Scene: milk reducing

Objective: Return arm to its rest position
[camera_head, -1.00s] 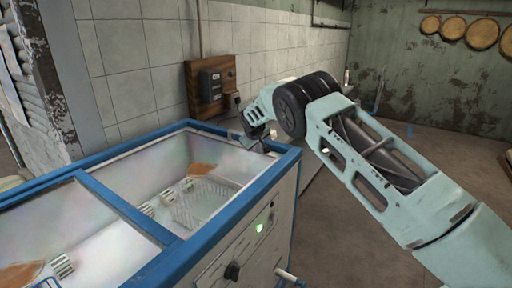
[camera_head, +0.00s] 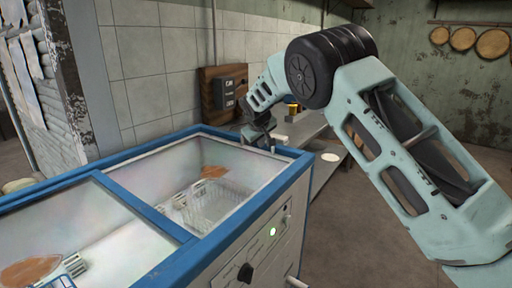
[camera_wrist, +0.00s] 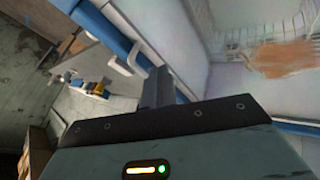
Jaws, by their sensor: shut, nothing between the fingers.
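My gripper (camera_head: 262,137) is at the end of my raised, bent arm, above the far right corner of the blue-rimmed tank (camera_head: 140,207). It is shut and empty. In the wrist view the dark gripper (camera_wrist: 155,92) points over the tank's blue rim (camera_wrist: 108,32), with the tank's inside at the upper right. Whether it touches the rim cannot be told.
The tank holds a wire basket (camera_head: 207,204) and brownish patches. A switch box (camera_head: 230,86) hangs on the tiled wall behind it. A low shelf with a white plate (camera_head: 331,157) runs behind my arm. Open floor lies at the right.

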